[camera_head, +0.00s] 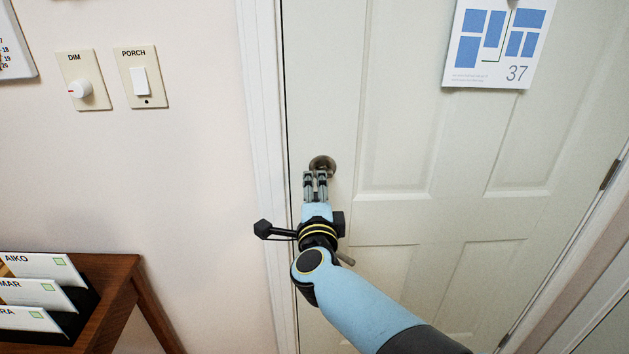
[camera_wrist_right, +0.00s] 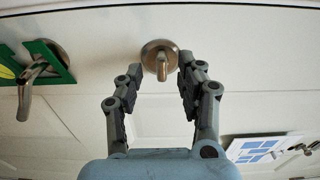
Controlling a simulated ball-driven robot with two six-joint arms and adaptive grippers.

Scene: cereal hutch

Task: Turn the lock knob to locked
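The lock knob (camera_head: 322,162) is a round brownish metal plate on the pale door (camera_head: 395,225), near the door's left edge. In the right wrist view the lock knob (camera_wrist_right: 161,66) shows a small thumb-turn standing out from the plate. My right gripper (camera_head: 315,175) is in front of the knob and hides its lower part in the head view. In the right wrist view the right gripper (camera_wrist_right: 163,72) is open, with one finger on each side of the thumb-turn and a gap at both sides. I cannot tell whether the tips touch the plate. My left gripper is out of view.
A lever handle (camera_wrist_right: 27,95) with a green tag is beside the knob in the right wrist view. A sheet marked 37 (camera_head: 495,45) hangs on the door. DIM (camera_head: 80,89) and PORCH (camera_head: 141,80) switches are on the wall. A wooden table (camera_head: 120,285) stands lower left.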

